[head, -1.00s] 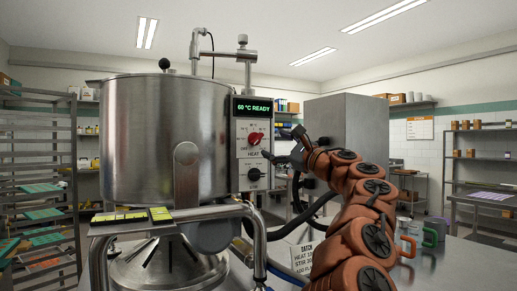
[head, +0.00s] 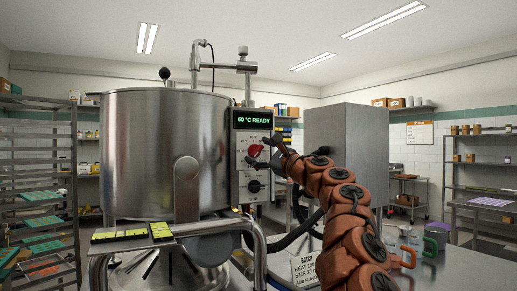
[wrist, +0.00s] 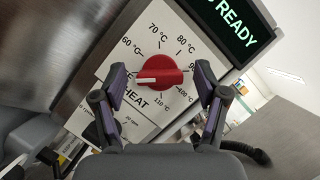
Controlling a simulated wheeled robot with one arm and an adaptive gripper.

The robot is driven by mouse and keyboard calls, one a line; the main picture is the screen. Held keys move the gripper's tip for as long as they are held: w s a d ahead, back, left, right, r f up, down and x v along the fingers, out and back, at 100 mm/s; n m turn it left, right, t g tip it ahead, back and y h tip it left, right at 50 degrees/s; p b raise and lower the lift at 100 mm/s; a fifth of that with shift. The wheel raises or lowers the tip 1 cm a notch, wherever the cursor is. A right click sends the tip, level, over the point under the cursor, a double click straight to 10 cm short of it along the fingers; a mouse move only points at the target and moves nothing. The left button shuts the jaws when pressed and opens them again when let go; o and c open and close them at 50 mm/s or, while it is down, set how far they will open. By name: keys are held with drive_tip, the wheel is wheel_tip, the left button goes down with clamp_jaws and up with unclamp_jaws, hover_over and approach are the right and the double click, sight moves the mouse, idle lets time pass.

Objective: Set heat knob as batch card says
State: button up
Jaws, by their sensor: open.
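The red heat knob (wrist: 168,70) is on the white dial panel (head: 241,143) of the kettle. In the wrist view its white pointer mark points left, below the 60 °C label; labels run round to 110 °C. My gripper (wrist: 160,76) is open, with one finger on each side of the knob and gaps visible. In the head view my gripper (head: 268,150) is in front of the panel and partly covers the knob (head: 254,151). The batch card (head: 304,269) reads "HEAT 10" and "STIR 30"; my arm may hide its right edge.
The green display (head: 254,119) above reads "60 °C READY". A black stir knob (head: 254,186) sits below the heat knob. The steel kettle (head: 145,150) stands left. A grey cabinet (head: 345,140) stands behind my arm.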

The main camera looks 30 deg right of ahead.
drive_tip(key=shift+w, duration=0.35)
drive_tip(key=shift+r, duration=0.1)
drive_tip(key=c, duration=1.2)
